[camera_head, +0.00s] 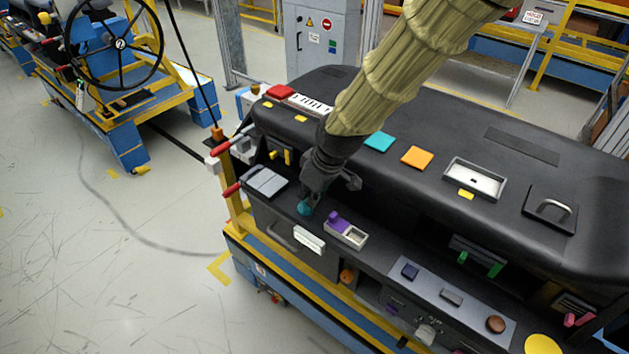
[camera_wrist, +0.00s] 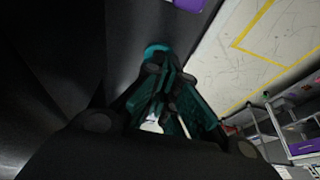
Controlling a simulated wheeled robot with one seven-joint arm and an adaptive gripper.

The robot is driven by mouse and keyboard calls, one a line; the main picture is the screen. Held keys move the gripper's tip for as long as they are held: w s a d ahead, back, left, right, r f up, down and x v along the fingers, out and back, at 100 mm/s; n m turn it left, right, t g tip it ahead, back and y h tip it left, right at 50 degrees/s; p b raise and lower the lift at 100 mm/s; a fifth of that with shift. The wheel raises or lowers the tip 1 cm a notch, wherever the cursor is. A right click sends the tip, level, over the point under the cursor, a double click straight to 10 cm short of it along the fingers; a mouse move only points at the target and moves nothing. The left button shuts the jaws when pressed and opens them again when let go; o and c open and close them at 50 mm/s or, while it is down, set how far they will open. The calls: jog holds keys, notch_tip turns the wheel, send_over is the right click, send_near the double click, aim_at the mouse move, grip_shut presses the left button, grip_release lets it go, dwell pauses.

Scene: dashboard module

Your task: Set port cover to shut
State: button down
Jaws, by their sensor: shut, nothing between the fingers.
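No part is labelled as the port cover, so I cannot tell for sure which one it is. A small tray-like fitting with a purple knob (camera_head: 346,230) sits on the dashboard ledge; part of its pale recess is uncovered. A round teal knob (camera_head: 304,208) is just left of it. My gripper (camera_head: 310,194) points down beside the teal knob, its fingers together and empty. In the wrist view the fingertips (camera_wrist: 167,76) are close to the teal knob (camera_wrist: 157,49); I cannot tell whether they touch. A purple part (camera_wrist: 190,4) shows at the top edge.
The black dashboard top (camera_head: 450,135) rises behind the ledge. A white handle (camera_head: 309,239) is on the front face below. A grey panel with buttons (camera_head: 451,297) lies to the right. Red-tipped levers (camera_head: 230,190) stick out at the left. The floor in front is clear.

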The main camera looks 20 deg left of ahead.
aim_at(336, 219)
jog(key=d+p, duration=0.1)
jog(key=s+d, duration=0.1)
jog(key=d, duration=0.1)
jog(key=shift+s+d+p, duration=0.1)
jog(key=shift+d+p, duration=0.1)
jog(key=shift+p, duration=0.2)
jog(key=shift+s+d, duration=0.1)
jog(key=shift+d, duration=0.05)
jog(key=shift+f, duration=0.15)
jog(key=shift+d, duration=0.1)
jog(key=d, duration=0.1)
jog(key=s+d, duration=0.1)
jog(key=d, duration=0.2)
jog(key=shift+s+d, duration=0.3)
jog(key=shift+s, duration=0.05)
jog(key=shift+w+a, duration=0.15)
